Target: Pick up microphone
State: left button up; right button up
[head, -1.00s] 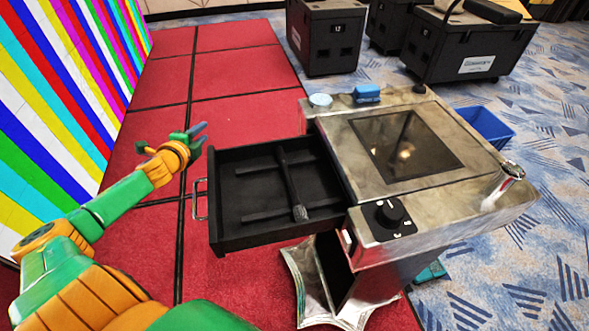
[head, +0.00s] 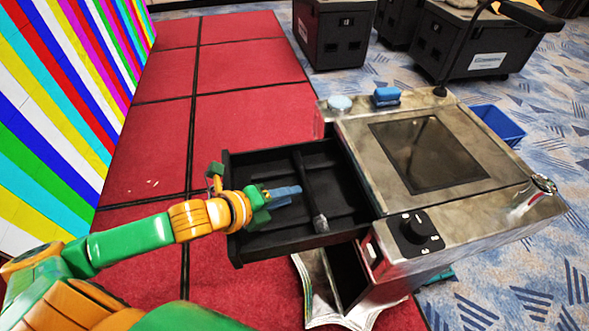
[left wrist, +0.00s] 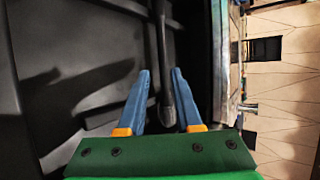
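The dark handheld microphone with a grey head (head: 320,223) lies in the open black drawer (head: 262,245) of the metal lectern. My left gripper (head: 290,192) is over the drawer, to the left of the microphone in the head view. In the left wrist view, its two blue fingers (left wrist: 161,72) are apart, and the microphone (left wrist: 166,100) shows lengthwise in the gap between them. I cannot tell whether either finger touches it. The left gripper is open and empty. My right gripper is not in view.
The lectern (head: 490,190) has a dark screen (head: 425,153), a black knob (head: 418,228) and a blue item (head: 387,96) on top. A blue bin (head: 500,125) and black cases (head: 335,32) stand behind. A striped video wall (head: 50,110) is at left.

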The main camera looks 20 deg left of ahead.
aim_at(307, 193)
pick_arm(q)
jog(key=x, duration=0.2)
jog(key=d+x, duration=0.1)
jog(key=x, duration=0.2)
jog(key=shift+s+r+p, duration=0.1)
jog(key=shift+r+p, duration=0.1)
jog(key=shift+p, duration=0.15)
jog(key=shift+a, duration=0.15)
grip_shut()
